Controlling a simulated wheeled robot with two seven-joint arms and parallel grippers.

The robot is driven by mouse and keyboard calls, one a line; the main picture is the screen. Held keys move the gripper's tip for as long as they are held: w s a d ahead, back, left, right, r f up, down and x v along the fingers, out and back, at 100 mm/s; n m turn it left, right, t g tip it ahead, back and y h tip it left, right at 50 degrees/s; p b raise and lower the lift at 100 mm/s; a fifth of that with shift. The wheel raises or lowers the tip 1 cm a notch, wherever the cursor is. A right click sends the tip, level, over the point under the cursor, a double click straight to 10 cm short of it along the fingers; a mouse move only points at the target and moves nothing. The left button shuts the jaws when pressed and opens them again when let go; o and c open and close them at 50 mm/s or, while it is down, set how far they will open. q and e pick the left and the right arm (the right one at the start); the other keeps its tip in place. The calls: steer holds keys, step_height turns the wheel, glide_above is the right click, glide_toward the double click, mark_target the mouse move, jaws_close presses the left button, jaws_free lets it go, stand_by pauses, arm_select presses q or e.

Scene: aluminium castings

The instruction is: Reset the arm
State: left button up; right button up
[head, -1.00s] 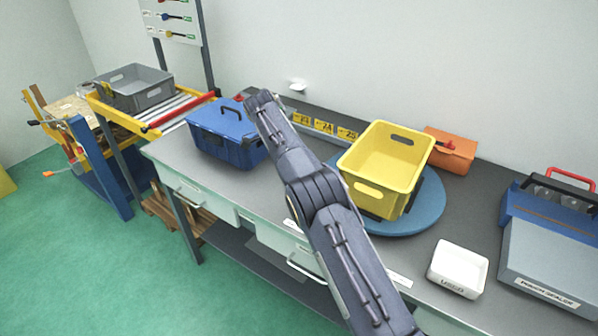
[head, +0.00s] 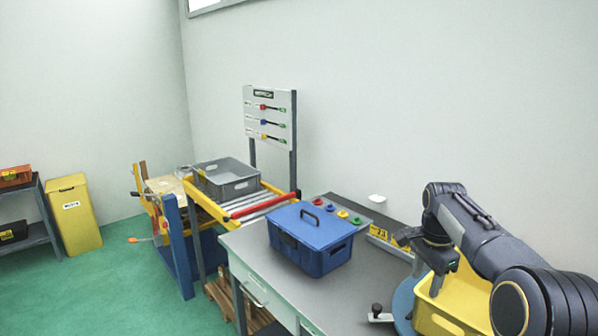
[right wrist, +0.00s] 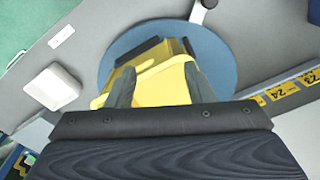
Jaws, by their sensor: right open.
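My right arm comes in from the right in the head view and bends down over the yellow bin. My right gripper (head: 427,282) points down, above or at the yellow bin (head: 450,318); the exact gap is hard to tell. In the right wrist view the two dark fingers of the gripper (right wrist: 157,75) stand apart, with the yellow bin (right wrist: 160,84) beneath and between them. No part is seen held. The bin rests on a round blue turntable (right wrist: 215,65). The arm hides much of the bin in the head view. My left gripper is out of view.
A blue toolbox (head: 310,240) stands on the grey bench (head: 245,245). Behind it lies a panel with coloured knobs (head: 343,213). A grey crate (head: 228,180) sits on a roller conveyor at the left. A white tray (right wrist: 55,86) shows in the right wrist view.

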steer(key=s+r+n+t+y, duration=0.2)
steer(key=s+r+n+y, duration=0.15)
steer(key=s, duration=0.95)
steer(key=s+a+f+n+t, duration=0.1)
steer(key=s+a+f+n, duration=0.1)
steer(key=s, duration=0.5)
steer(key=s+a+f+n+t, duration=0.1)
steer(key=s+a+f+n, duration=0.1)
steer(key=s+a+n, duration=0.2)
steer(key=s+a+f+n+t, duration=0.1)
steer(key=s+a+f+n, duration=0.1)
steer(key=s, duration=0.8)
steer(key=shift+s+a+f+n, duration=0.2)
steer(key=shift+s+a+n, duration=0.1)
steer(key=shift+a+n, duration=0.4)
steer(key=shift+d+y, duration=0.1)
steer(key=shift+y, duration=0.15)
